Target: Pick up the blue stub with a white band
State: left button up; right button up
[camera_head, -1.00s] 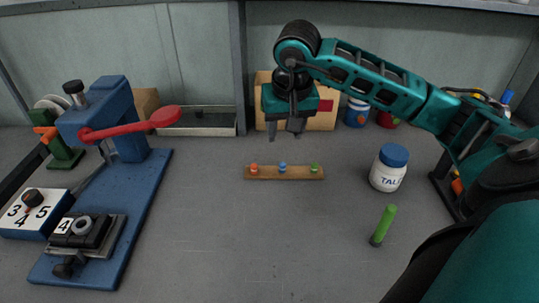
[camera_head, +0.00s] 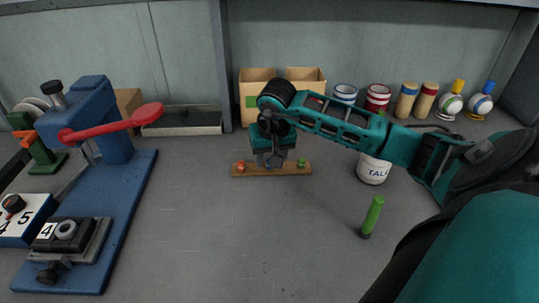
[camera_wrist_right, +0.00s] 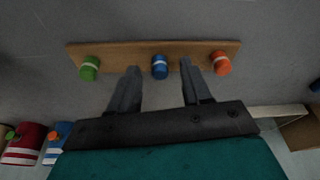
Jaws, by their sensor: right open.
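The blue stub with a white band (camera_wrist_right: 160,67) stands in the middle of a wooden strip (camera_wrist_right: 128,49), between a green stub (camera_wrist_right: 90,68) and an orange stub (camera_wrist_right: 220,63), each also with a pale band. My right gripper (camera_wrist_right: 160,70) is open, with a finger on each side of the blue stub in that view; I cannot tell its exact height. In the head view the right gripper (camera_head: 271,163) hangs over the middle of the strip (camera_head: 292,169) and hides the blue stub. My left gripper is not in view.
A blue press with a red lever (camera_head: 112,125) stands at left. A talc jar (camera_head: 374,170) and an upright green stick (camera_head: 372,216) are at right. Boxes (camera_head: 257,84), cans and stands line the back. The front middle of the table is clear.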

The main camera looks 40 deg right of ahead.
grip_shut()
dwell(0.4)
jog(key=shift+r, duration=0.1)
